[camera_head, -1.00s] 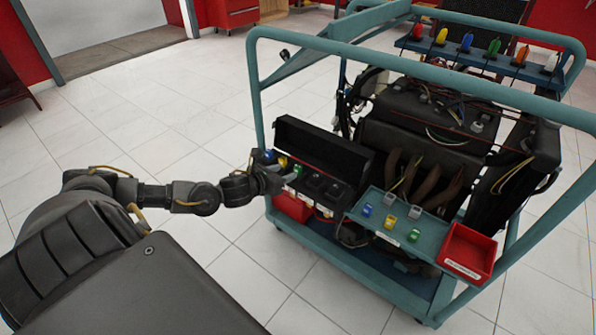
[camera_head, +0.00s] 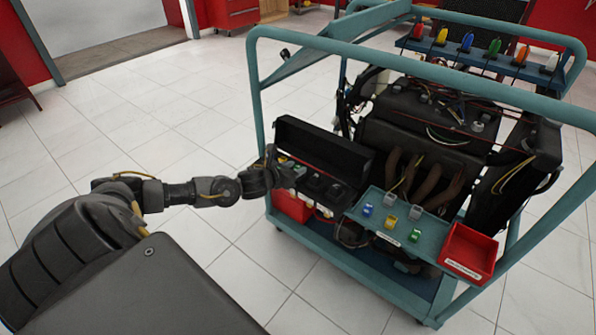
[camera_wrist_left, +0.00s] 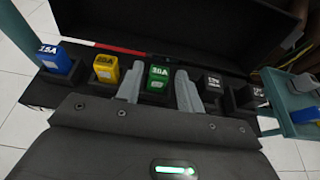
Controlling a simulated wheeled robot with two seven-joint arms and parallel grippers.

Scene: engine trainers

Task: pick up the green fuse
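The green fuse (camera_wrist_left: 158,77), marked 30A, stands upright in the black fuse box (camera_wrist_left: 240,60) between a yellow fuse (camera_wrist_left: 105,69) and black relays (camera_wrist_left: 212,83). In the left wrist view, my left gripper (camera_wrist_left: 160,86) is open, with one finger on each side of the green fuse and small gaps visible. In the head view my left gripper (camera_head: 289,176) is at the box's left end and partly hides the fuses there. My right gripper is not in view.
A blue fuse (camera_wrist_left: 54,58) sits left of the yellow one. The raised lid (camera_head: 325,150) stands behind the row. A teal tray (camera_head: 440,238) holds more fuses, including another green one (camera_head: 414,235), beside a red bin (camera_head: 468,252). Teal frame bars surround the engine.

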